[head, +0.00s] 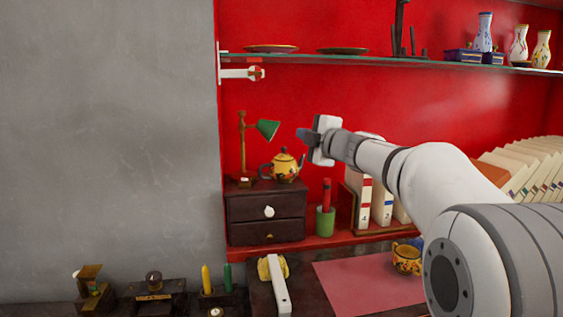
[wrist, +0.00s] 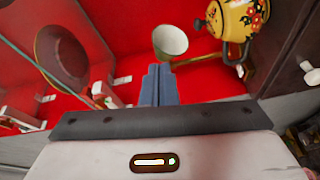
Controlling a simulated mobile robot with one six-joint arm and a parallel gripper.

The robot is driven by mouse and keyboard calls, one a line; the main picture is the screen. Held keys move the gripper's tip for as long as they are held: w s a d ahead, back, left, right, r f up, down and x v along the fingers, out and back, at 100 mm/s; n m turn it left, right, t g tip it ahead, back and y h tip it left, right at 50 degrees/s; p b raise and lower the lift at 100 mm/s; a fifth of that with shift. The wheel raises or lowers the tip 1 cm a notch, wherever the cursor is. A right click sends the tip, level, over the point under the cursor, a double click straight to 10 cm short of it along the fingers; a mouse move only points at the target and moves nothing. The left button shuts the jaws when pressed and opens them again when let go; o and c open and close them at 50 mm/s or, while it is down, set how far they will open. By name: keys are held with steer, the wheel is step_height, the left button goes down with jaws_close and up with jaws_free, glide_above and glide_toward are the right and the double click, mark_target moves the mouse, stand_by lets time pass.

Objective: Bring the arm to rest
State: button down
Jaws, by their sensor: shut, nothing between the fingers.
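My gripper (head: 303,135) is held up in the air in the head view, at the end of my arm, which reaches in from the right. It points left, in front of the red back wall. In the wrist view the two fingers of my gripper (wrist: 158,72) lie together with nothing between them. A yellow flowered teapot (head: 285,167) stands upright on a small dark chest of drawers (head: 266,212), below and left of my gripper and apart from it. The teapot also shows at the top right of the wrist view (wrist: 242,20).
A green-shaded lamp (head: 267,129) stands left of the teapot, close to my fingertips in the picture. A glass shelf (head: 370,61) with plates and vases runs above my arm. Binders (head: 364,195) and a green pen cup (head: 325,222) stand below.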

steer(key=s+d+f+m+g+h+p, duration=0.2)
steer(key=s+d+f+m+h+p, duration=0.2)
steer(key=s+d+m+h+p, duration=0.6)
steer(key=s+f+m+g+p, duration=0.1)
steer(key=s+f+m+g, duration=0.2)
steer(key=s, duration=0.7)
steer(key=s+a+f+m+g+p, duration=0.1)
steer(key=s+f+m+g, duration=0.3)
steer(key=s, duration=0.6)
steer(key=s+f+m+g+y+p, duration=0.1)
steer(key=s+f+m+g+p, duration=0.2)
steer(key=s+f, duration=0.3)
steer(key=s+m+g, duration=0.1)
steer(key=s, duration=0.3)
steer(key=shift+a+f+m, duration=0.25)
steer(key=shift+a+m, duration=0.05)
steer(key=shift+m, duration=0.1)
